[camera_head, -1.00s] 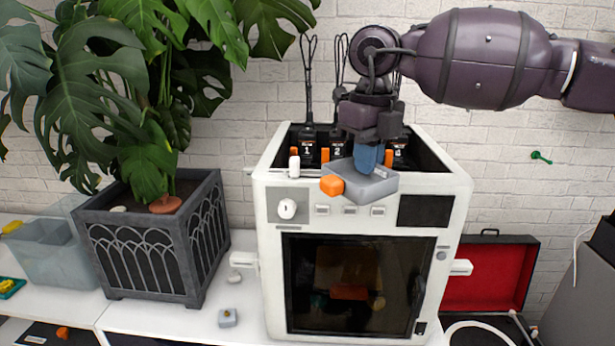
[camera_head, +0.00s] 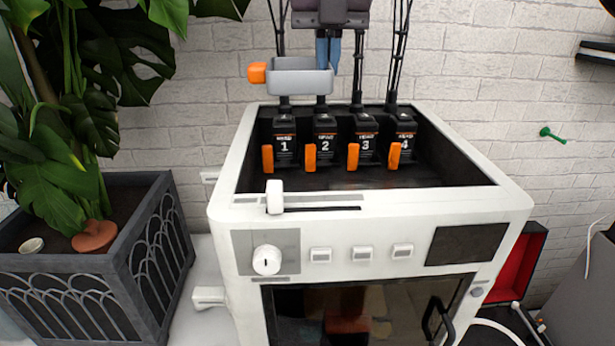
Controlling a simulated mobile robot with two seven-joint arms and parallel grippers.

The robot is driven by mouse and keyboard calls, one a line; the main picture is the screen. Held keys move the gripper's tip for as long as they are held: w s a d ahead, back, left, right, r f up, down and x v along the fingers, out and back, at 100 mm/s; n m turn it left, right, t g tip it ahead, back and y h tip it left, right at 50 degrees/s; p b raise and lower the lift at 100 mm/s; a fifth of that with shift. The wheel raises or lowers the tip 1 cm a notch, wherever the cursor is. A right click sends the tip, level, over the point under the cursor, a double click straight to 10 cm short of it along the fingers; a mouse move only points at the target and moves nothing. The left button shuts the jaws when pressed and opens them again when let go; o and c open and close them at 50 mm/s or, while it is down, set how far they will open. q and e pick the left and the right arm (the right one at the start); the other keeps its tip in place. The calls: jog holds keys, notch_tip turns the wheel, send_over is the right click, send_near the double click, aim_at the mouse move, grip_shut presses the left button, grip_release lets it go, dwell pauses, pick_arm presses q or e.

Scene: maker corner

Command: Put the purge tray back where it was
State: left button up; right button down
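The purge tray (camera_head: 297,78) is a shallow grey tray with an orange tab (camera_head: 257,73) on its left end. It is in the air above the back of the white machine (camera_head: 375,228). My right gripper (camera_head: 328,48) comes down from the top edge with blue fingers and is shut on the tray near its right end. The fingertips are partly hidden behind the tray. Below are black units numbered 1 (camera_head: 284,144), 2 (camera_head: 325,142), 3 (camera_head: 364,140) and 4 (camera_head: 401,138), each with an orange lever. My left gripper is out of view.
The machine's open top well (camera_head: 430,165) has a raised white rim. A white slider (camera_head: 275,196) and a knob (camera_head: 266,260) stick out in front. A planter (camera_head: 150,262) with large leaves stands close on the left. A red case (camera_head: 517,262) lies at right.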

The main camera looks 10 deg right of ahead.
send_over(324, 190)
notch_tip(324, 190, down, 14)
jog(key=shift+p, duration=0.45)
notch_tip(324, 190, down, 4)
jog(key=shift+w+r, duration=0.1)
jog(key=c, duration=1.8)
grip_release()
jog(key=shift+f, duration=0.3)
jog(key=o, duration=0.4)
jog(key=shift+o, duration=0.2)
jog(key=shift+r, duration=0.1)
jog(key=shift+r, duration=0.1)
